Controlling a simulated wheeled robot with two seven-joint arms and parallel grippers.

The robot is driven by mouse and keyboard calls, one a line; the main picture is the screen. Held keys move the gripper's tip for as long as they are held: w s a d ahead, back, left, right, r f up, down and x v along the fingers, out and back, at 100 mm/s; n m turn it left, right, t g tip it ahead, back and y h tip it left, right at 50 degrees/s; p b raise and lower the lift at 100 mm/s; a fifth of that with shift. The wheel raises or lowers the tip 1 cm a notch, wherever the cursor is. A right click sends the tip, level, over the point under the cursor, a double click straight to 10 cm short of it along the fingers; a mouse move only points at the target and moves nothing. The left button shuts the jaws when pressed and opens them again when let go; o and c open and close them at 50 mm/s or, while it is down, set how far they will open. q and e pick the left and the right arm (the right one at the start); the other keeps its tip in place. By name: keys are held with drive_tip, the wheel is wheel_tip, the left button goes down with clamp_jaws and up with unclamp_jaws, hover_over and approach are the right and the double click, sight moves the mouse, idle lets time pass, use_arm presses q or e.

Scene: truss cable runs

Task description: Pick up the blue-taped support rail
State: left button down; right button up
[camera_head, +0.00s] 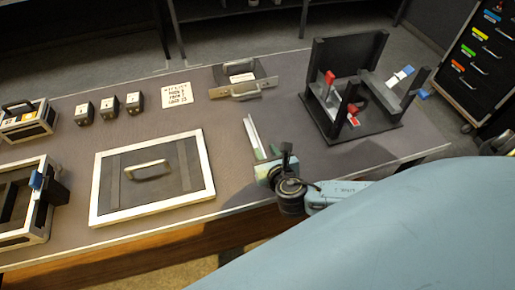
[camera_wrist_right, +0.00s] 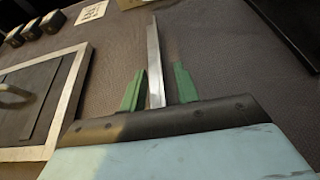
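A plain silver rail (camera_head: 252,137) lies on the grey table right of the framed panel. It also shows in the right wrist view (camera_wrist_right: 154,60); I see no blue tape on its visible part. My right gripper (camera_head: 268,160) is low over its near end. In the wrist view, its green fingers (camera_wrist_right: 159,72) stand apart on either side of the rail, with a gap at least on the right. The rail's near end is hidden by the gripper body. A pale bar with a blue end (camera_head: 400,76) sits on the black stand's right side. My left gripper is not in view.
The black stand (camera_head: 352,130) with red-marked parts is at the table's right. A framed panel with a handle (camera_head: 97,195) lies left of my gripper. Metal brackets (camera_head: 240,90), a label card (camera_head: 188,95) and several small black blocks (camera_head: 108,107) are behind. Open crates stand far left.

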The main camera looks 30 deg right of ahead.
sight(262, 148)
drive_tip(key=x, duration=0.4)
drive_tip(key=shift+f+b, duration=0.2)
drive_tip(key=shift+b, duration=0.2)
clamp_jaws()
drive_tip(key=shift+r, duration=0.1)
